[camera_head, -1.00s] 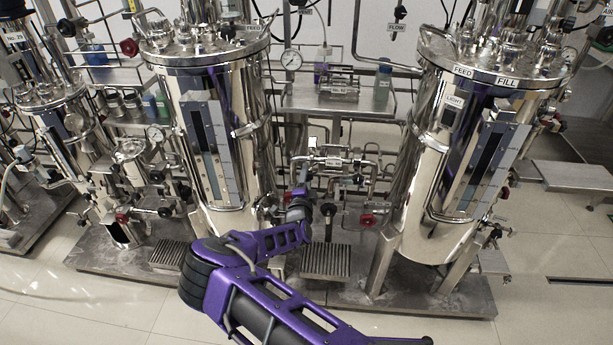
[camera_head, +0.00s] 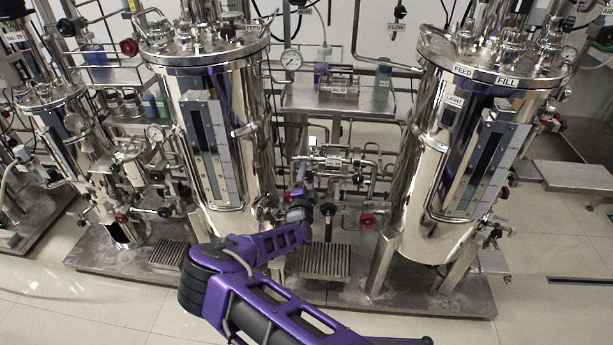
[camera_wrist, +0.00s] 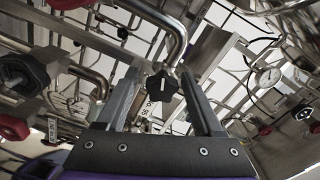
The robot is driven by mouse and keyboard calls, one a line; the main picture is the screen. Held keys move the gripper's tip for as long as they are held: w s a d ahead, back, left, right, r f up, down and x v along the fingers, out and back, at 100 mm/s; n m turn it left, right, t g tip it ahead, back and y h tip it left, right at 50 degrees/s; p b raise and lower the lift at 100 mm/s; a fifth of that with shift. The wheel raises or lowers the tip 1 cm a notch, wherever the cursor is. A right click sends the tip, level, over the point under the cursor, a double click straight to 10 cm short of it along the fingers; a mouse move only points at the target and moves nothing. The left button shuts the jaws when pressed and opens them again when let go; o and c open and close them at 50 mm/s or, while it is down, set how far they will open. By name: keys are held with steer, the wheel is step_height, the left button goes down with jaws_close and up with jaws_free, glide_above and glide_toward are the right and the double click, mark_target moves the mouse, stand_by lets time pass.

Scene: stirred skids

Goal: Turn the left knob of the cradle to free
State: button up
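In the head view my gripper (camera_head: 308,182) is small, in front of the piping below the shelf.
Shiny tanks stand left (camera_head: 222,150) and right (camera_head: 425,170) of my arm. Pipes and red-handled valves (camera_head: 367,220) crowd the space between them.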

stand_by(0.3)
steer(key=shift+s+a+r, duration=0.1)
steer(key=shift+s, duration=0.2)
steer(key=s+p, duration=0.1)
steer(key=s, duration=1.5)
steer(key=shift+s+a, duration=0.25)
steer(key=shift+s, duration=0.15)
